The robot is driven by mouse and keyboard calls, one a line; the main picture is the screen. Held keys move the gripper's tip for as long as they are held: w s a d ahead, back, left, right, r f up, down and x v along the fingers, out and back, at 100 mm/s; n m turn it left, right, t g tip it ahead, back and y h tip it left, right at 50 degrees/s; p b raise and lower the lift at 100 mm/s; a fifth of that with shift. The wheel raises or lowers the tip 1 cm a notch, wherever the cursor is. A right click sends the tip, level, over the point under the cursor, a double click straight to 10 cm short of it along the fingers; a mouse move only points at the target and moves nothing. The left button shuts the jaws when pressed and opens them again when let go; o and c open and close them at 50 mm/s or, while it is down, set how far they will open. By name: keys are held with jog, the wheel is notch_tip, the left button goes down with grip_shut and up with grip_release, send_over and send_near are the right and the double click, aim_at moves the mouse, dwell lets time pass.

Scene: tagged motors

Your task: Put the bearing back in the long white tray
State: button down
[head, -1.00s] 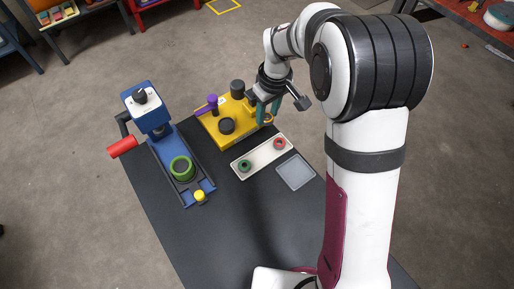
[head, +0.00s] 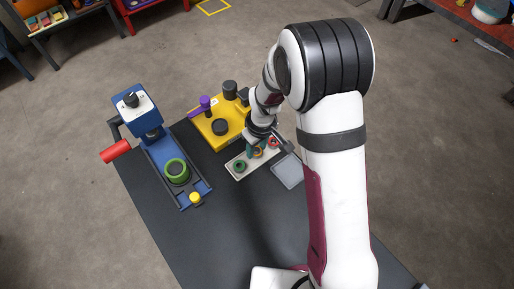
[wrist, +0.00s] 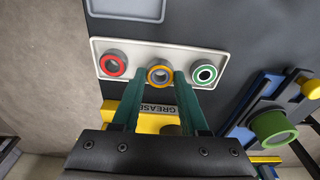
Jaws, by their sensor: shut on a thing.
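The long white tray (head: 239,176) lies on the dark table; its bare floor also shows in the wrist view (wrist: 135,54). A red-ringed bearing (wrist: 113,63) sits toward its left end and a green-ringed bearing (wrist: 204,75) toward its right end. A yellow-orange-ringed bearing (wrist: 159,76) is between them, over the tray's middle. My gripper (wrist: 161,75) is shut on this yellow-orange bearing, one green fingertip on each side. In the head view my gripper (head: 257,150) is low over the tray. I cannot tell whether the held bearing touches the tray floor.
A yellow grease block (head: 214,133) with dark and purple parts stands behind the tray. A blue press (head: 140,112) with a red handle and green ring (head: 177,171) stands left. The table's front is clear.

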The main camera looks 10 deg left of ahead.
aim_at(260, 154)
jog(key=shift+f, duration=0.6)
jog(key=shift+f, duration=0.15)
jog(key=shift+c, duration=2.2)
grip_release()
notch_tip(260, 154, up, 12)
jog(key=d, duration=0.1)
jog(key=s+d+r+m, duration=0.3)
jog(key=s+m, duration=0.2)
jog(key=s, duration=0.3)
jog(key=s+d+r+m, duration=0.3)
jog(key=s+d+m, duration=0.1)
jog(key=s, duration=0.3)
jog(key=s+d+r+m+g, duration=0.1)
jog(key=s+d+r+m, duration=0.2)
jog(key=s+m, duration=0.2)
jog(key=s, duration=0.3)
jog(key=shift+s+d+m+y, duration=0.3)
jog(key=shift+s+m+y, duration=0.05)
jog(key=shift+m+y, duration=0.05)
